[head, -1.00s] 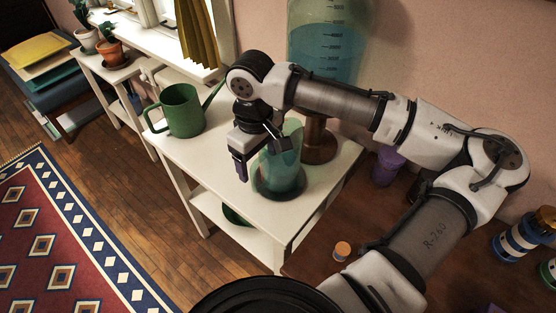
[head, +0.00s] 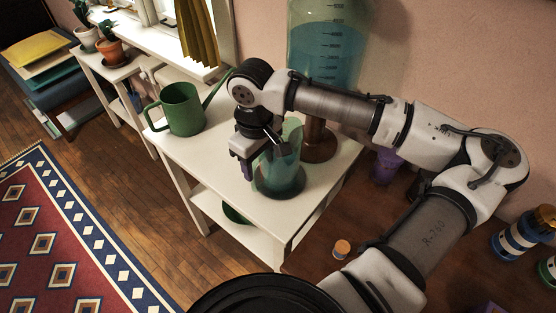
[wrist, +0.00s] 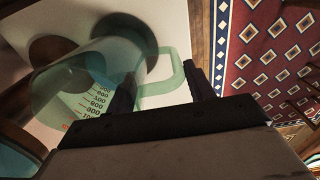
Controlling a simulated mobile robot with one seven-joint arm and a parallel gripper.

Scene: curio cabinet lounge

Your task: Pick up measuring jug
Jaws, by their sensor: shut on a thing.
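The measuring jug (head: 283,168) is a translucent green vessel on the white table, partly hidden by my gripper in the head view. In the wrist view the jug (wrist: 88,85) shows printed graduation marks and a looped handle. My gripper (head: 260,158) is at the jug's left side, and its fingers in the wrist view (wrist: 162,88) stand on either side of the handle, shut on it. The jug looks roughly upright with its base at the tabletop; I cannot tell whether it is touching.
A green watering can (head: 182,108) stands left on the white table (head: 205,160). A large graduated glass vessel (head: 328,45) on a wooden stand (head: 318,140) is close behind the jug. A small orange-topped item (head: 342,248) is on the dark surface at right.

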